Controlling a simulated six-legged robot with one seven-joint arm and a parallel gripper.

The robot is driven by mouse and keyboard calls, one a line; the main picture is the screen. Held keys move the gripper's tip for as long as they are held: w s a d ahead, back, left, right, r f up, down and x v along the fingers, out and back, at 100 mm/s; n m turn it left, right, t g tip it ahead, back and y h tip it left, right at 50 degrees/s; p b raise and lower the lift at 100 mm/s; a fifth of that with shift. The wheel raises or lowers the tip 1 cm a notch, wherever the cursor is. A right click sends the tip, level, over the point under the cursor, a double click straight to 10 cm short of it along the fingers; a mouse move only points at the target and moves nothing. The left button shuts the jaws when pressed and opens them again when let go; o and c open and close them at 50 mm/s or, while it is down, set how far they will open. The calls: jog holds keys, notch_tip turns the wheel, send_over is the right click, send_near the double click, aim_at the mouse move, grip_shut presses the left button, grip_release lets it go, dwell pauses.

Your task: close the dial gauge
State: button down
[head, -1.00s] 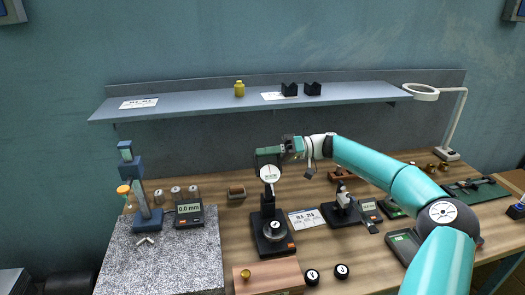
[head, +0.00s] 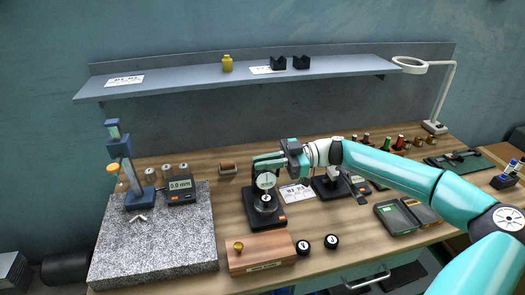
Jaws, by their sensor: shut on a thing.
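The dial gauge (head: 265,181) is a round white dial on a dark stand, in the middle of the head view. Its dial hangs low, just above the round metal piece (head: 265,202) on the dark base (head: 279,218). I cannot tell whether the two touch. My gripper (head: 281,158) comes from the right and is shut on the upper part of the dial gauge, the grey-green arm (head: 264,163) above the dial. The fingertips are small and partly hidden there.
A granite plate (head: 150,255) with a blue gauge stand (head: 125,165) is on the left. A wooden block (head: 262,252) and two small black-and-white dials (head: 332,241) lie in front. A second black stand (head: 330,187) is close on the right. A shelf (head: 200,75) hangs behind.

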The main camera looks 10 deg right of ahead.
jog(key=shift+s+f, duration=0.7)
jog(key=shift+s, duration=0.05)
jog(key=shift+s+f, duration=0.15)
jog(key=shift+f, duration=0.05)
jog(key=c, duration=1.5)
grip_release()
jog(key=shift+s, duration=0.15)
jog(key=d, duration=1.2)
jog(key=shift+w, duration=0.3)
jog(key=shift+s, duration=0.1)
